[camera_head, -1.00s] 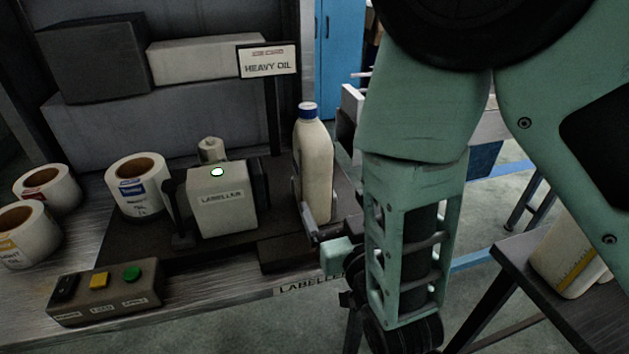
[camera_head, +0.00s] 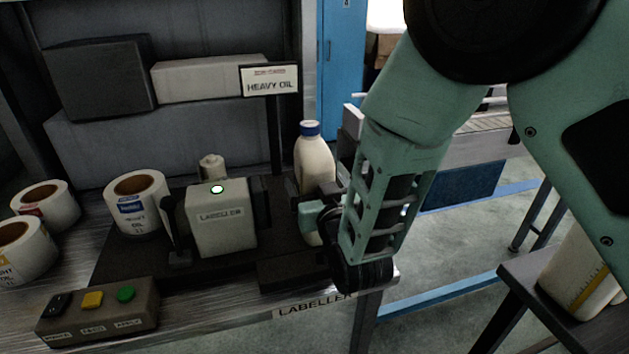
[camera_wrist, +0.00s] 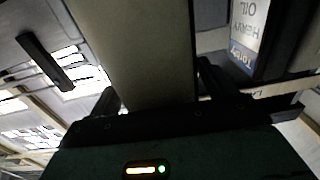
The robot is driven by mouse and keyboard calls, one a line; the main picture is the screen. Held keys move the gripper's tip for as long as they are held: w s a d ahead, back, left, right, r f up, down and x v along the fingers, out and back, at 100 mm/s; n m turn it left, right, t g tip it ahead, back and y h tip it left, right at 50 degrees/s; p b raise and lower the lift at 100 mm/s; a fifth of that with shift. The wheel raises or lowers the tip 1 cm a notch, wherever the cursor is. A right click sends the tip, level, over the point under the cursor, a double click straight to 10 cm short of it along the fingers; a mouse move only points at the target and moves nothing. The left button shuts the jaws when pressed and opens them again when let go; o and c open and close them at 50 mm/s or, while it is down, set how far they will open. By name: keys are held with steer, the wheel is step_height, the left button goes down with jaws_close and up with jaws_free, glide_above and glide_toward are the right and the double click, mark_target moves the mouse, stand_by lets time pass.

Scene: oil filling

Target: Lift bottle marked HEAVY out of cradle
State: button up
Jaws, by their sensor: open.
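A cream bottle with a blue cap (camera_head: 313,160) stands upright at the right end of the labeller, in the head view. My gripper (camera_head: 315,208) is at its lower body and hides much of it and the cradle. In the wrist view the pale bottle body (camera_wrist: 135,45) rises between my two dark fingers, one on each side. My gripper (camera_wrist: 160,92) is open around it; contact cannot be told. A label reading HEAVY OIL (camera_wrist: 248,30) with a blue band shows to the right in the wrist view.
The labeller (camera_head: 221,222) stands left of the bottle, with a HEAVY OIL sign (camera_head: 270,80) behind. Label rolls (camera_head: 137,203) and a button box (camera_head: 97,312) are further left. Another container (camera_head: 580,270) stands on a stand at the right. Space above the bottle looks clear.

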steer(key=shift+w, duration=0.25)
jaws_close()
steer(key=shift+a, duration=0.1)
steer(key=shift+s+a+r, duration=0.1)
steer(key=shift+s+a, duration=0.25)
steer(key=shift+s, duration=0.2)
stand_by(0.4)
jaws_free()
steer(key=shift+s, duration=0.1)
